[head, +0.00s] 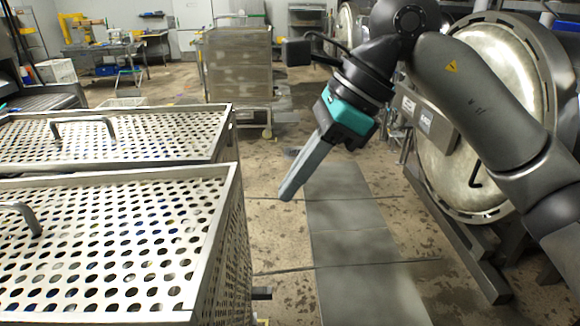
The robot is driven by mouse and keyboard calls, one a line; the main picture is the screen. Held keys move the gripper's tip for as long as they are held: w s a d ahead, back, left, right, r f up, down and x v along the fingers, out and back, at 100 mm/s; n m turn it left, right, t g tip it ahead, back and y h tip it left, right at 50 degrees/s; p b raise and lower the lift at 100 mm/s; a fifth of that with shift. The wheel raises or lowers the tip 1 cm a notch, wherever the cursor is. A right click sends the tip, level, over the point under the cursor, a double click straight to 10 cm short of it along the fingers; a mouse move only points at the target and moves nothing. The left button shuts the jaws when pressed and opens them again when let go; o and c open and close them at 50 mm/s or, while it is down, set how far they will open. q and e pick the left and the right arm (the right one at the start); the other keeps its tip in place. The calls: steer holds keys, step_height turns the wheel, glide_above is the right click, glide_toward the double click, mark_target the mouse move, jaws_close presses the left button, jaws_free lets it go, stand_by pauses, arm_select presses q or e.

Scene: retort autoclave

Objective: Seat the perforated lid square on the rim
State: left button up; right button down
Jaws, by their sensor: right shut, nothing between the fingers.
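A perforated metal lid (130,250) lies over the near perforated basket (238,262), with part of its bent handle (28,213) at the left edge of the view. A second perforated lid (150,138) with a bar handle (84,122) covers the basket behind it. Both lids look flat; I cannot tell exactly how their edges meet the rims. The near lid's left part is out of view. My right gripper (287,193) is shut and empty, pointing down over the floor to the right of the baskets, apart from both lids. My left gripper is out of view.
A round autoclave door (475,120) in a heavy frame stands at the right. A tall metal cart (238,65) stands behind the baskets. The grey floor strip (350,235) between baskets and autoclave is clear. A workbench (105,48) is at the back left.

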mark_target(223, 209)
steer(key=a+f+p, duration=0.2)
steer(key=a+f, duration=0.3)
steer(key=a, duration=0.2)
steer(key=shift+a+f+p, duration=0.2)
steer(key=shift+p, duration=0.1)
steer(key=shift+a, duration=0.1)
steer(key=shift+a+b, duration=0.85)
steer(key=shift+a, duration=0.6)
steer(key=shift+d, duration=0.1)
steer(key=shift+d, duration=0.1)
